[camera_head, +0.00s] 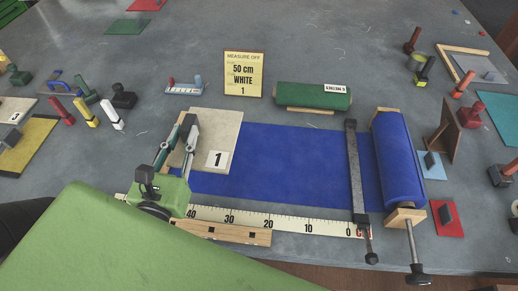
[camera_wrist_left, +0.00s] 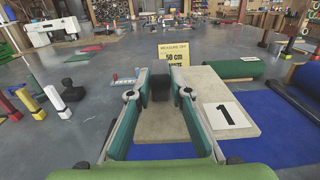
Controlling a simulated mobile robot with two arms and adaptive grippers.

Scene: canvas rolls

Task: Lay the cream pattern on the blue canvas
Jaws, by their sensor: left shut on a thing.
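The cream pattern (camera_head: 219,130), a flat pale sheet with a white "1" label, overlaps the upper left part of the blue canvas (camera_head: 290,160). Its far edge reaches past the canvas's far edge. I cannot tell whether it touches the canvas. My left gripper (camera_head: 188,128) is over the pattern's left part, fingers pointing down onto it. In the left wrist view the fingers (camera_wrist_left: 160,92) are shut on a dark upright block, seemingly the pattern's handle; the pattern (camera_wrist_left: 225,95) spreads beneath and to the right. My right gripper is out of view.
The blue roll (camera_head: 398,160) stands at the canvas's right end, with a dark clamp bar (camera_head: 355,175) across the cloth. A ruler (camera_head: 285,222) runs along the near edge. A yellow card (camera_head: 244,73) and a green roll (camera_head: 313,96) lie beyond.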

